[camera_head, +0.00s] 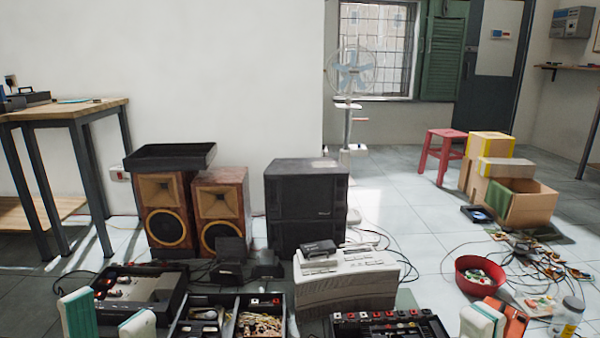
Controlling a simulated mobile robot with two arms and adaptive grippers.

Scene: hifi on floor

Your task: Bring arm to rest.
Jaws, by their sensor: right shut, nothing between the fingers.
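My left gripper (108,308) shows at the bottom left, with its two teal-and-white fingers spread wide apart. It is open, and no object shows held between its fingers. My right gripper (483,318) shows at the bottom right, with its fingers close together. It is shut and empty. Both arms are mostly out of the picture below the fingers.
A black case (175,298) lies by my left gripper. Parts trays (238,300), a black control panel (390,328), a red bowl (481,262), a jar (567,313) and loose cables crowd the floor. Speakers (307,190) stand behind. Clear tiles (400,195) lie beyond.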

